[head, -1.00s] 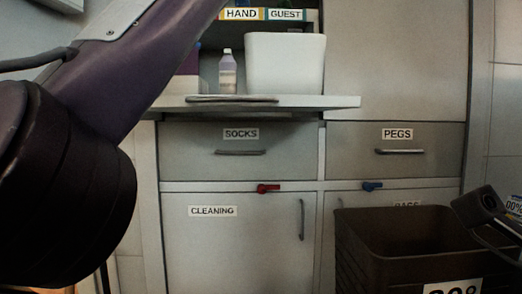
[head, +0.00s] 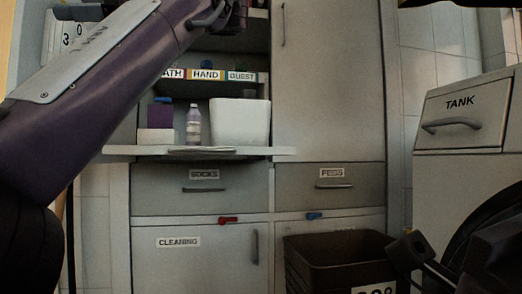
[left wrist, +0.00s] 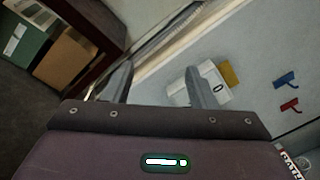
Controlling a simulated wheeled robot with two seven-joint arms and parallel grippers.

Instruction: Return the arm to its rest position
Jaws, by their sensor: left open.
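My left arm (head: 75,105), purple with a grey plate, reaches from the left edge up to the top middle in the head view. Its far end is by the upper shelves, and its fingers cannot be made out there. In the left wrist view my left gripper (left wrist: 158,70) is open, with two grey fingers apart and nothing between them. A white block marked 0 (left wrist: 213,88) shows behind the right finger, on or against a pale surface.
A white shelf board (head: 120,151) holds a white bin (head: 240,122) and a bottle (head: 193,125). Below are the SOCKS drawer (head: 165,190), the PEGS drawer (head: 300,178) and the CLEANING door (head: 190,265). A dark basket (head: 325,255) stands before them. A TANK drawer unit (head: 460,105) is at right.

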